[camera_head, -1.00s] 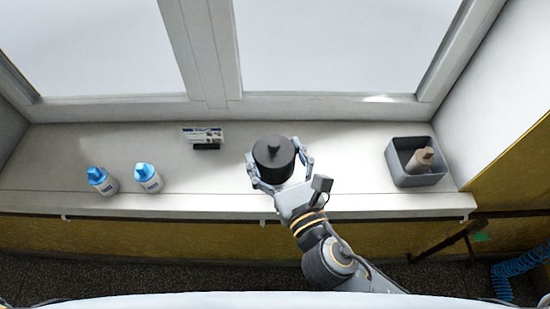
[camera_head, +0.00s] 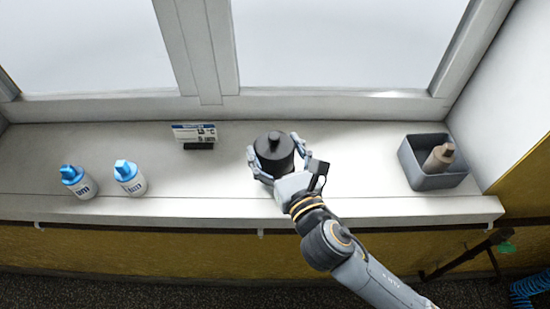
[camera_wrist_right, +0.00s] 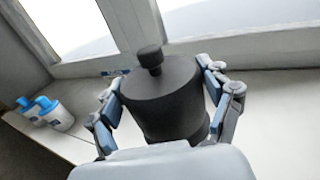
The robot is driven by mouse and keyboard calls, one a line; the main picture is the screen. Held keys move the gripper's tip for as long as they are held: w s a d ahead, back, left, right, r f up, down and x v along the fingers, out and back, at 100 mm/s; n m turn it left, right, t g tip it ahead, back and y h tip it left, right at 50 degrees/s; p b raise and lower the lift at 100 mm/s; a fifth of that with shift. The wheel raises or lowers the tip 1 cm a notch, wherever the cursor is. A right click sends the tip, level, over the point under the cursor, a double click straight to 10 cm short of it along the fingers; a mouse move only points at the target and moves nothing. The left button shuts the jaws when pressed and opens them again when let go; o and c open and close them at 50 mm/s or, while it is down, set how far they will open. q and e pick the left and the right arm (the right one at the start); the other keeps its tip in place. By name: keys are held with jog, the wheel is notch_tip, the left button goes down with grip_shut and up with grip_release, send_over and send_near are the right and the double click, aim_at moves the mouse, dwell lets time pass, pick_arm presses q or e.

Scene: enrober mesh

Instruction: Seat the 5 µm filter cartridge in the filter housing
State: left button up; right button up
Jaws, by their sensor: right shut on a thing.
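A dark grey, round canister with a knob on top (camera_head: 273,155), which looks like the filter housing or its lid, stands at the middle of the sill. My right gripper (camera_head: 272,158) is shut on it, one finger on each side. It also fills the middle of the right wrist view (camera_wrist_right: 164,100). Two white cartridges with blue caps stand upright at the left, one further left (camera_head: 78,182) and one beside it (camera_head: 130,178); their labels are too small to read surely. A brown-capped used-looking cartridge (camera_head: 439,158) leans in a grey bin (camera_head: 437,182). My left gripper is not in view.
A small sign on a dark stand (camera_head: 195,135) is at the back, left of the canister. The white sill (camera_head: 345,165) is clear between canister and bin. The window frame (camera_head: 330,108) bounds the back; the front edge drops off.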

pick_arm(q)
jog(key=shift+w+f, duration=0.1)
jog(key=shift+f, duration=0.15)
pick_arm(e)
jog(key=shift+f, duration=0.1)
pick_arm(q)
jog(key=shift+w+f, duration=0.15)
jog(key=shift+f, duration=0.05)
pick_arm(e)
jog(key=shift+f, duration=0.65)
jog(key=o, duration=1.2)
jog(key=shift+r, duration=0.1)
